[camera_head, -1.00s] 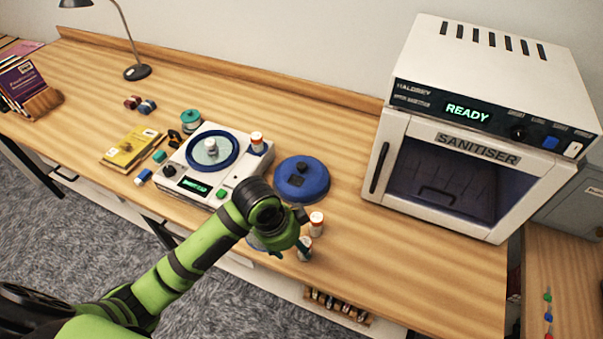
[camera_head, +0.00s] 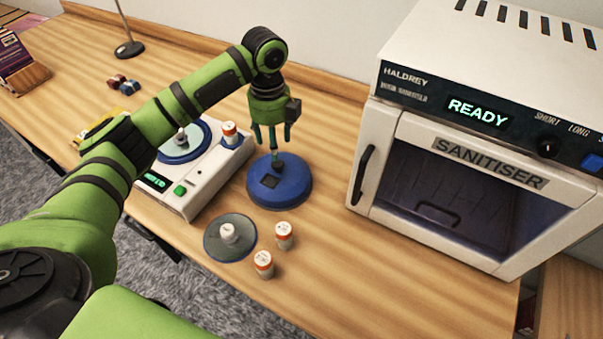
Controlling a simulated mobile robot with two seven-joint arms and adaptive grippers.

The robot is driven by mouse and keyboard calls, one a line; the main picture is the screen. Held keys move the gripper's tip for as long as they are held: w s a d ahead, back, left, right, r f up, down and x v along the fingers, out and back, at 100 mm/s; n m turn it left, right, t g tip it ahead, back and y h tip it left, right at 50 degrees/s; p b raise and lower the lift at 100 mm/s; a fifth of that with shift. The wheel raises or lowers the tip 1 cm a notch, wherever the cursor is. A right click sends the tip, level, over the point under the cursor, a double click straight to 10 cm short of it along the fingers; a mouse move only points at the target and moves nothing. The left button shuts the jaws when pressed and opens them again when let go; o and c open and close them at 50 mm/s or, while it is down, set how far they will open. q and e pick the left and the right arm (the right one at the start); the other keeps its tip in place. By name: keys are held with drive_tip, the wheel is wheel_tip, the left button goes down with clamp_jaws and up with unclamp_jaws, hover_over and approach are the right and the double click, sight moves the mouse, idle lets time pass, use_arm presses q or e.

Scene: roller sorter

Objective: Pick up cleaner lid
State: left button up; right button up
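The blue round lid (camera_head: 292,192), with a dark square patch and a small knob on top, lies on the wooden bench between the white cleaner unit (camera_head: 205,182) and the sanitiser. My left gripper (camera_head: 272,143) points down just above the lid's far part, near the knob. Its teal fingers are spread apart and look open. I cannot tell whether a fingertip touches the knob. The cleaner's top is uncovered, with a blue-rimmed round basin (camera_head: 172,157) partly hidden by my arm. My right gripper is not in view.
A grey disc (camera_head: 219,246) with a pale knob and two orange-and-white bottles (camera_head: 283,236) stand in front of the lid. Another bottle (camera_head: 230,133) stands on the cleaner. The sanitiser (camera_head: 470,150) reads READY at right. Bench to the lid's right is clear.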

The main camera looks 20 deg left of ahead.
sight(277, 163)
use_arm(q)
wheel_tip(277, 163, down, 4)
drive_tip(key=shift+s+r+p, duration=0.15)
drive_tip(key=shift+r+p, duration=0.05)
drive_tip(key=shift+p, duration=0.15)
drive_tip(key=f, duration=0.2)
drive_tip(key=f+p, duration=0.1)
drive_tip(key=f, duration=0.1)
drive_tip(key=shift+w+d+f, duration=0.1)
drive_tip(key=shift+w+f, duration=0.1)
drive_tip(key=shift+f, duration=0.15)
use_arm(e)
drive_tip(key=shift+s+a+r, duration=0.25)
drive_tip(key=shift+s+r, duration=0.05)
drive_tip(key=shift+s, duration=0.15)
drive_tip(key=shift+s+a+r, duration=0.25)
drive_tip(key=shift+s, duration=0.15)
use_arm(q)
clamp_jaws()
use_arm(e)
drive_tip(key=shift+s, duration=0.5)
